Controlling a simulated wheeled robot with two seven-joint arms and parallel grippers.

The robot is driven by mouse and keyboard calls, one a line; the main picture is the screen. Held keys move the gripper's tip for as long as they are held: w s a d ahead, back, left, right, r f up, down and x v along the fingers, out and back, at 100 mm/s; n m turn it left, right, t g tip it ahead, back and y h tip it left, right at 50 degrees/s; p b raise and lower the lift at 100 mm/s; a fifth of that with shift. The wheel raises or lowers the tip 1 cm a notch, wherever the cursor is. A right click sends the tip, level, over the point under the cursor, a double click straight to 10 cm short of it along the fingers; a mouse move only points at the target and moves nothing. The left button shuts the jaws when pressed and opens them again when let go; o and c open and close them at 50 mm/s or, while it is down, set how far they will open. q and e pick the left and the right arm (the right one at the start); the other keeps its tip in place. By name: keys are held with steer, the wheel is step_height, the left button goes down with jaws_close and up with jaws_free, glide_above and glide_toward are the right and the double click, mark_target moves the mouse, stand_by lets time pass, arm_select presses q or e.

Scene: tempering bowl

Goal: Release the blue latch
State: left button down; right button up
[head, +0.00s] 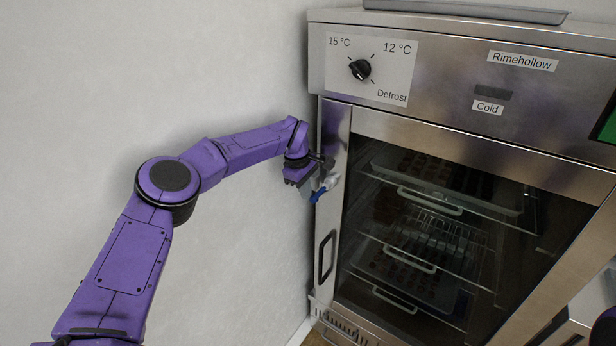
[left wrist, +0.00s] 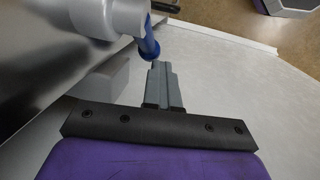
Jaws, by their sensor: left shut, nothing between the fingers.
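The blue latch (head: 319,195) is on the left side of the steel cabinet's door frame, above the black door handle. In the left wrist view the blue latch (left wrist: 149,48) is a short blue lever with a rounded end, coming out of a pale grey round housing (left wrist: 112,15). My left gripper (head: 308,192) is at the latch, on its left side. In the left wrist view the left gripper (left wrist: 160,68) has its fingers together and empty, the tips right beside the lever's rounded end. I cannot tell whether they touch it. My right gripper is not in view.
The glass door (head: 440,230) of the cabinet looks closed, with trays on racks behind it. The black door handle (head: 327,257) is below the latch. A dial (head: 360,69) is on the panel above. The white wall (head: 240,70) stands close on the left.

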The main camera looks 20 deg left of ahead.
arm_select(q)
steer(key=shift+s+d+f+b, duration=0.15)
steer(key=shift+d+f+b, duration=0.25)
steer(key=shift+f, duration=0.25)
steer(key=shift+s+d+f+b, duration=0.15)
steer(key=shift+d+f+b, duration=0.1)
steer(key=shift+f+b, duration=0.25)
steer(key=shift+f, duration=0.1)
step_height(320, 180, up, 10)
steer(key=a+b, duration=0.1)
steer(key=b, duration=0.1)
steer(key=shift+f, duration=0.15)
steer(key=shift+s+a, duration=0.1)
steer(key=shift+a, duration=0.05)
